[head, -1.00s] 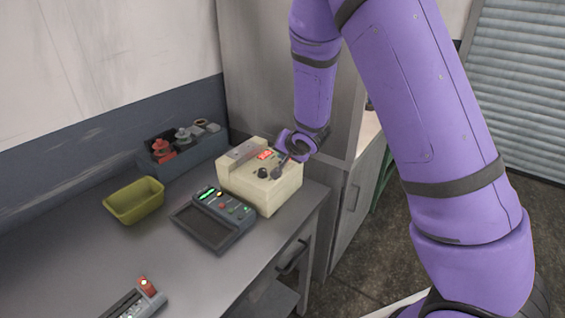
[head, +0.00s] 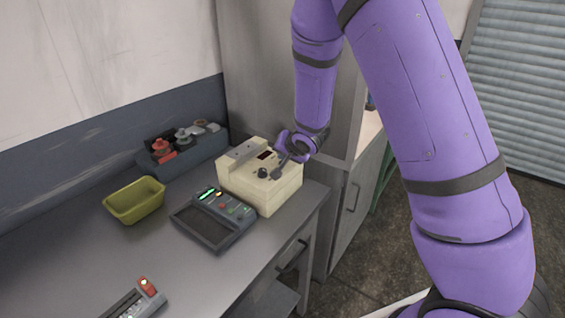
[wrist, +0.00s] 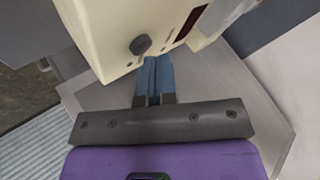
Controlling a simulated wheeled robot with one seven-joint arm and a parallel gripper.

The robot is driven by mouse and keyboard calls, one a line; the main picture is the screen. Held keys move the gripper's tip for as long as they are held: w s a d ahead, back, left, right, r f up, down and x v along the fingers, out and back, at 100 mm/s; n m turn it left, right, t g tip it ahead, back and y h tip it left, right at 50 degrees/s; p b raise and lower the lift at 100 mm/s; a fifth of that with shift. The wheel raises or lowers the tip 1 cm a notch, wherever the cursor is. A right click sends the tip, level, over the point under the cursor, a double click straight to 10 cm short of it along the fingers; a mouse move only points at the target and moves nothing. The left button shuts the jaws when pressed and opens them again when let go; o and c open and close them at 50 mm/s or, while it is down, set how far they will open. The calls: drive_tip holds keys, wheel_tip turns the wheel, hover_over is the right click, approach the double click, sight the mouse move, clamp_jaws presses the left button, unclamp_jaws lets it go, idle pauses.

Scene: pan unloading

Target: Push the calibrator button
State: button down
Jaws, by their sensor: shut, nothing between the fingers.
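The cream box (head: 282,195), which I take for the calibrator, stands near the right end of the grey bench. Its top has a dark knob (head: 262,173) and a small display window (head: 265,155), now dark. In the wrist view, the knob (wrist: 140,45) and dark red window (wrist: 188,24) also show. My gripper (head: 277,174) is over the box's top, right of the knob. In the wrist view, its blue fingers (wrist: 154,62) are together and empty, with tips at the box's face. I cannot tell whether they touch it. No button shows clearly; the fingertips may hide it.
A dark grey device (head: 213,217) with a green-lit screen lies just in front of the box. A yellow-green bin (head: 134,203) and a grey tray (head: 180,157) of red and grey parts are to the left. The front middle of the bench (head: 195,275) is clear.

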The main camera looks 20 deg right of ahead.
drive_tip(key=shift+r, duration=0.65)
wheel_tip(320, 180, up, 6)
idle(0.6)
idle(1.5)
